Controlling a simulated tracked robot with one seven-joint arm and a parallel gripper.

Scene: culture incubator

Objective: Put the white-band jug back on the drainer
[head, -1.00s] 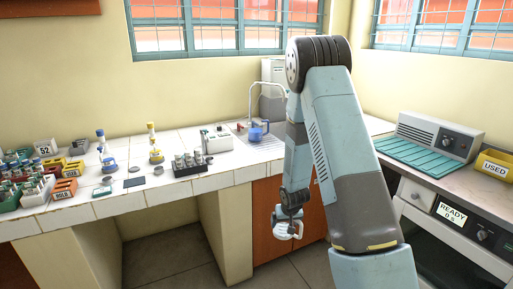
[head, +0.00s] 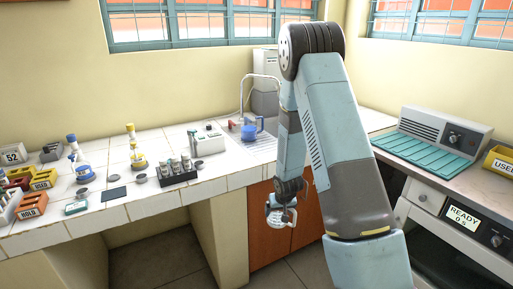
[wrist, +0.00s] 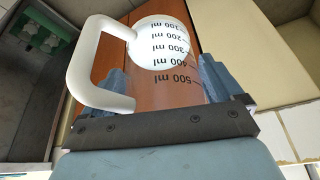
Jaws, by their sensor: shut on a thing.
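My gripper (head: 287,200) hangs low in front of the cabinet, below the bench top, shut on a white-handled jug (head: 277,215). In the wrist view, the jug (wrist: 160,45) lies between the jaws of my gripper (wrist: 160,95), with a white handle to the left, white at its far end and black ml marks. Its body seems clear; I cannot tell whether the white is a band. The drainer (head: 265,147) is the pale ribbed area on the bench by the sink tap. A blue jug (head: 249,131) stands at its left edge.
A white instrument (head: 207,138) and a black vial rack (head: 178,173) stand on the bench left of the drainer. Flasks (head: 136,150) and orange racks (head: 32,206) are further left. The bench front edge lies between my gripper and the drainer. A right-hand counter (head: 440,165) carries a grey machine.

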